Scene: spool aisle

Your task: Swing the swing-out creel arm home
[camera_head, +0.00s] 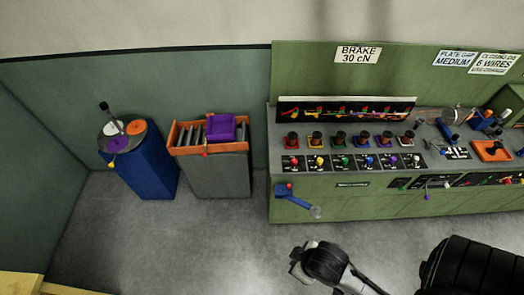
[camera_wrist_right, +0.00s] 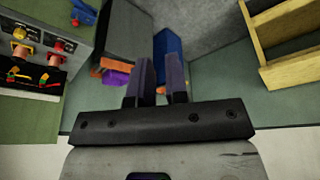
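A blue arm (camera_head: 296,200), which looks like the swing-out creel arm, juts from the left end of the green bench's front. It slants down to the right and ends in a pale round tip (camera_head: 316,212). A blue bracket with a red knob (camera_head: 285,188) is at its upper end. Part of a blue piece also shows at the top of the right wrist view (camera_wrist_right: 84,12). My right gripper (camera_wrist_right: 160,75) is open and empty, its two dark fingers apart, clear of the blue piece. My left gripper is not in view.
The green bench (camera_head: 350,203) carries several coloured spools and knobs. Left of it stand a grey cabinet (camera_head: 222,178) with an orange tray and purple bin, and a blue cabinet (camera_head: 150,170). Grey floor (camera_head: 215,240) in front is clear. A wooden rack (camera_wrist_right: 290,75) shows in the wrist view.

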